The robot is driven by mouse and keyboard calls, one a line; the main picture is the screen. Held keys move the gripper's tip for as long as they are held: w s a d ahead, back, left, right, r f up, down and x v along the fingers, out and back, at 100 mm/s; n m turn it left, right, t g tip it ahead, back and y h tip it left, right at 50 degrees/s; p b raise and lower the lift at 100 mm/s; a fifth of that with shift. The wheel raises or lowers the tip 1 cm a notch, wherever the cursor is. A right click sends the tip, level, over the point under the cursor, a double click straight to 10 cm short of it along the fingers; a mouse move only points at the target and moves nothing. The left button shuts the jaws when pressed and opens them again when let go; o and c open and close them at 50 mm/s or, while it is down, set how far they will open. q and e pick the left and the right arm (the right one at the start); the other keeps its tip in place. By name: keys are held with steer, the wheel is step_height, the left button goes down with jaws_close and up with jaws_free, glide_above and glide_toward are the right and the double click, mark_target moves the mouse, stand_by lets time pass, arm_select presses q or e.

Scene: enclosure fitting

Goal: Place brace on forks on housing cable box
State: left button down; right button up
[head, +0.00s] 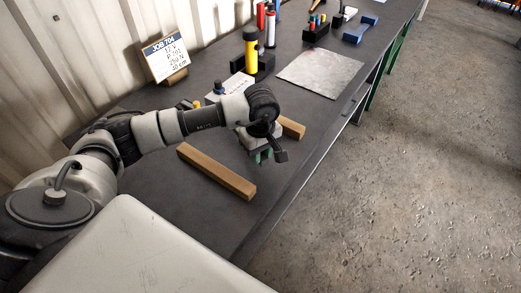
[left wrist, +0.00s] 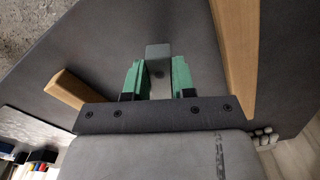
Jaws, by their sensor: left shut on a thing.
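My left gripper (head: 262,157) hangs over the dark bench between two wooden bars, its green fingertips pointing down. In the left wrist view the green fingers of the gripper (left wrist: 158,80) are closed on a small grey piece (left wrist: 158,52), which sticks out past the fingertips and shows a dark round spot. It looks like the brace, but most of it lies between the fingers. A dark part beside the gripper in the head view is too small to identify. I cannot make out the housing cable box or its forks. My right gripper is not in view.
A long wooden bar (head: 216,170) lies in front of the gripper and a shorter one (head: 292,128) behind it. A metal sheet (head: 321,73), a yellow bottle (head: 250,50), a job sign (head: 165,58) and a blue tool (head: 360,30) are farther back. The bench's front edge is close.

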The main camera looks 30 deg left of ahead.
arm_select(q)
steer(key=shift+f, duration=0.25)
steer(key=shift+f+b, duration=0.65)
steer(key=shift+b, duration=0.2)
steer(key=c, duration=0.9)
jaws_free()
steer(key=shift+r, duration=0.15)
